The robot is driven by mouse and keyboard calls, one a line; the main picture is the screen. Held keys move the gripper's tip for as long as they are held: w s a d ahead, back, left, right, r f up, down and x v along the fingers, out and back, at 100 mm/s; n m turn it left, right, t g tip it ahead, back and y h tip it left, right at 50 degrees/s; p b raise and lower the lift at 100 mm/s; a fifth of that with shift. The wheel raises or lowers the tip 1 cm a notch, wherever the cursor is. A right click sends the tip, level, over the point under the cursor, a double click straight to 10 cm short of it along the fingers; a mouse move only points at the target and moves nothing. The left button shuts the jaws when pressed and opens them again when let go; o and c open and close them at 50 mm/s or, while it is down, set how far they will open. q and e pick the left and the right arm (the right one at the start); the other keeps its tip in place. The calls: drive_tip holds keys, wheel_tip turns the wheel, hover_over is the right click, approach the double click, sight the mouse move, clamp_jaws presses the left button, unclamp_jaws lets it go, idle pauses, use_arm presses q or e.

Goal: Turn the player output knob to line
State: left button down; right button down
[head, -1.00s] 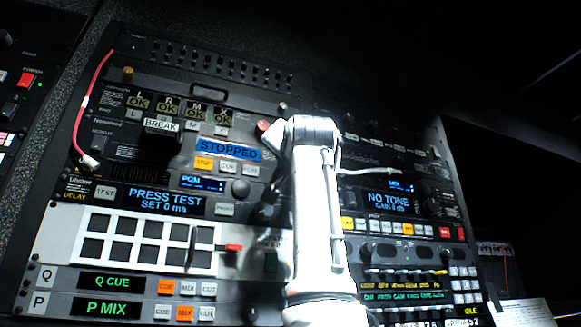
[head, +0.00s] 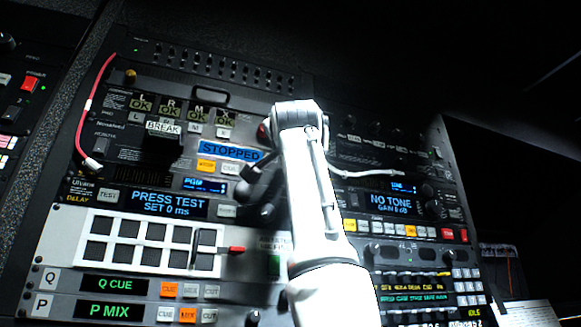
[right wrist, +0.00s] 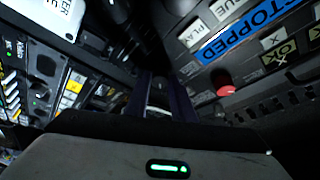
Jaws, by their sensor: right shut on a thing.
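In the head view my right gripper (head: 248,178) is at the rack panel, below the blue STOPPED display (head: 230,151) and right of the small blue PGM display (head: 205,184). The right wrist view shows its two dark fingers (right wrist: 163,100) closed around a pale, rounded knob (right wrist: 158,98), seen only in part between them. I take this as the player output knob. Its pointer, scale and "line" mark are hidden or too dark to read. My left gripper is in neither current view.
A red knob or button (right wrist: 224,84) lies close to the fingers. A red cable (head: 83,120) hangs at the left, and a white cable (head: 375,173) crosses the panel at the right. The PRESS TEST display (head: 168,203) and button rows surround the gripper. Papers (head: 530,312) lie bottom right.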

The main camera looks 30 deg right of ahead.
drive_tip(key=c, duration=1.5)
unclamp_jaws()
drive_tip(key=b+v, duration=0.4)
drive_tip(key=v, duration=0.6)
drive_tip(key=shift+s+a, duration=0.1)
drive_tip(key=shift+s, duration=0.05)
